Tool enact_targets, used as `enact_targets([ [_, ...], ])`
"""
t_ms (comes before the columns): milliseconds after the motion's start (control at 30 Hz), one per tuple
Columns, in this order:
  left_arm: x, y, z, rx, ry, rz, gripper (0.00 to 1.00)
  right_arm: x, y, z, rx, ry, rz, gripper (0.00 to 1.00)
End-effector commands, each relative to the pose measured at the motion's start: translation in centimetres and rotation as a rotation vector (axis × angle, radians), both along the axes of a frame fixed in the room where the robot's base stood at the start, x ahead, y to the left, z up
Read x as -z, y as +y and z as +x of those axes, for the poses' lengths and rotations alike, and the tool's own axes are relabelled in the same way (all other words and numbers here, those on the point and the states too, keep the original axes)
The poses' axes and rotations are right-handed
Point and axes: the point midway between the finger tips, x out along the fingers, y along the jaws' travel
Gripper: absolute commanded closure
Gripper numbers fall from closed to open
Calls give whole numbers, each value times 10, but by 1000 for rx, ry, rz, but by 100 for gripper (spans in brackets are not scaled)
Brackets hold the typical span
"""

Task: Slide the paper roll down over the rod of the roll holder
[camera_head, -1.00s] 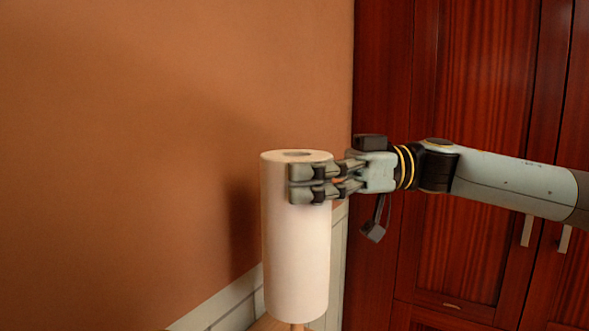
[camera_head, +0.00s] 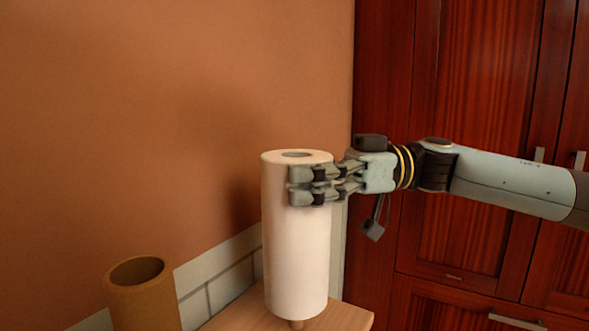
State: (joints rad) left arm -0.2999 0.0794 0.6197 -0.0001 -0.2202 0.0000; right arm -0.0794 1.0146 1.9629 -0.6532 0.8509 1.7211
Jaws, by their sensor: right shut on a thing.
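The white paper roll (camera_head: 297,255) stands upright in the middle of the camera_head view, with its dark core opening at the top. My right gripper (camera_head: 305,186) reaches in from the right and is shut on the paper roll near its top. A short piece of the light wooden rod (camera_head: 297,325) shows just below the roll's lower end. How far the rod reaches into the roll is hidden, and the holder's base is out of view. My left gripper is not in view.
A light wooden surface (camera_head: 347,317) lies below and behind the roll. A brown open-topped cylinder (camera_head: 150,308) stands at lower left. An orange wall with a pale tiled strip (camera_head: 222,272) is behind. Dark red cabinets (camera_head: 470,120) with metal handles fill the right side.

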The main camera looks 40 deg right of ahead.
Motion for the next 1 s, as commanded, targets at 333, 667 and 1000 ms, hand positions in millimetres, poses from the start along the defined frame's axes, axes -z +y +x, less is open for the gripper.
enact_targets([
  [333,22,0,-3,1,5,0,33,29,0,0,0,1,0,71],
  [667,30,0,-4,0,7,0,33,39,0,0,0,1,1,71],
  [1000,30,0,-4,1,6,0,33,40,0,0,0,1,1,71],
])
